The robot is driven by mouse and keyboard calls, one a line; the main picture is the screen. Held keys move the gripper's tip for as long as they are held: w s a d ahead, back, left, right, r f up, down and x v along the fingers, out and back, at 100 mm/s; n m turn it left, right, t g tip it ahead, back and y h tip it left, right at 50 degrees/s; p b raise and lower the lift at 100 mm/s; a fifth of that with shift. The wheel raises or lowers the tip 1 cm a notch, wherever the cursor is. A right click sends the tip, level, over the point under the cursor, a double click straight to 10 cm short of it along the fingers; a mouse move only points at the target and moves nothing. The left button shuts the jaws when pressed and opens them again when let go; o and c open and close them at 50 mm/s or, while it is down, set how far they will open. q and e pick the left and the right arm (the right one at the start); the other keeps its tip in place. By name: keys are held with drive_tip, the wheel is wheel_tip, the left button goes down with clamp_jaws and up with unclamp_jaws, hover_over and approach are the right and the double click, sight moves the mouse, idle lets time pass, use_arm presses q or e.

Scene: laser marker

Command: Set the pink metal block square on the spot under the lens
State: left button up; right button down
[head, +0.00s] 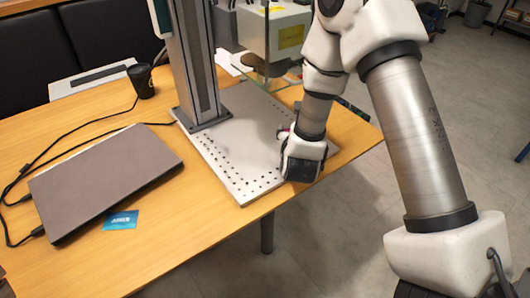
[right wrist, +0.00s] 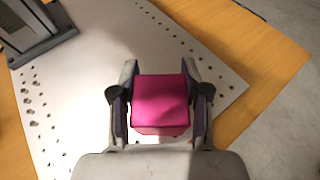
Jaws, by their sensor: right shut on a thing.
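The pink metal block (right wrist: 161,103) is between the fingers of my right gripper (right wrist: 161,110) in the right wrist view. The gripper is shut on it, with one finger on each side. The white perforated base plate (right wrist: 95,75) lies below the block; I cannot tell whether the block touches it. In the head view the right gripper (head: 303,160) is low over the right part of the base plate (head: 237,178), and it hides most of the block. The laser head with a yellow label (head: 290,38) is behind my right arm. The spot under the lens cannot be made out. My left gripper is not in view.
The marker's column (head: 190,65) stands on the plate's left side. A grey laptop (head: 105,180), a blue card (head: 121,219), a black cup (head: 141,80) and cables lie on the wooden table (head: 185,235). The plate's front left part is clear.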

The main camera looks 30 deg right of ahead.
drive_tip(key=s+d+m+g+h+b, duration=0.2)
drive_tip(key=s+m+g+h+b, duration=0.4)
drive_tip(key=m+g, duration=0.45)
drive_tip(key=w, duration=0.4)
drive_tip(key=w+p, duration=0.1)
drive_tip(key=w, duration=0.4)
drive_tip(key=w+a+f+p, duration=0.1)
drive_tip(key=w, duration=0.4)
drive_tip(key=shift+w+a, duration=0.1)
drive_tip(key=shift+w, duration=0.15)
wheel_tip(320, 180, down, 4)
drive_tip(key=shift+w+r, duration=0.1)
drive_tip(key=shift+r, duration=0.1)
drive_tip(key=shift+f, duration=0.1)
drive_tip(key=c, duration=0.6)
unclamp_jaws()
drive_tip(key=shift+o, duration=0.2)
